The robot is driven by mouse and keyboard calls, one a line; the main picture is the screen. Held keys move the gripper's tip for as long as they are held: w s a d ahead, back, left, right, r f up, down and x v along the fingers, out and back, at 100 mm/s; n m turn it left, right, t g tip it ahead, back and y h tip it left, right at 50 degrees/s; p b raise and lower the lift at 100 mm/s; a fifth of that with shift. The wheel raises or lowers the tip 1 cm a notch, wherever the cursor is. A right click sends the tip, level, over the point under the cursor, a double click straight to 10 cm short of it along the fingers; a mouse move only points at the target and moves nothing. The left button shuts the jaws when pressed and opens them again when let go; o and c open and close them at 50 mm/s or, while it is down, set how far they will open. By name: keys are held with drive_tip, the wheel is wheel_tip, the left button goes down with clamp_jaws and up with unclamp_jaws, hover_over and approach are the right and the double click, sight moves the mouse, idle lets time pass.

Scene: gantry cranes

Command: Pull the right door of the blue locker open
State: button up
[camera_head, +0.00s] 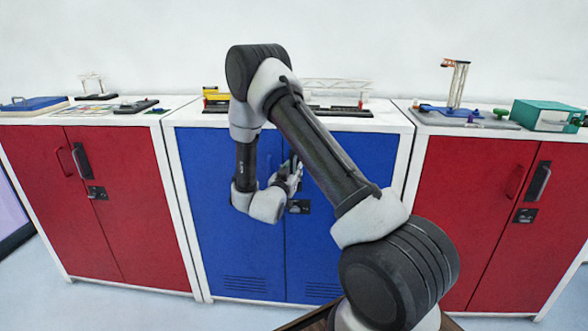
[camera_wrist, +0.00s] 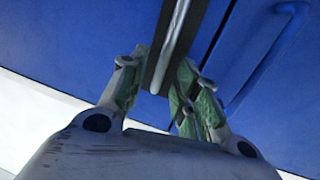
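The blue locker (camera_head: 225,215) stands in the middle of the head view, with both its doors closed. Its right door (camera_head: 330,265) is partly covered by my arm. My gripper (camera_head: 290,178) is at the middle of the locker front, near the seam between the doors. In the wrist view, the right door's black and silver bar handle (camera_wrist: 172,45) runs between the green-padded fingers of my gripper (camera_wrist: 160,80). The fingers are drawn in close on both sides of the bar and appear to touch it. The head view hides most of this handle.
A red locker (camera_head: 140,220) stands on the left and another (camera_head: 465,180) on the right, both closed. Model cranes and a teal box (camera_head: 545,115) stand on the tops. A black lock plate (camera_head: 299,207) sits just below my gripper. The floor in front is clear at left.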

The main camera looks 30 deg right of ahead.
drive_tip(key=shift+x, duration=1.15)
drive_tip(key=shift+c, duration=0.5)
clamp_jaws()
drive_tip(key=shift+s+d, duration=0.1)
drive_tip(key=shift+s, duration=0.05)
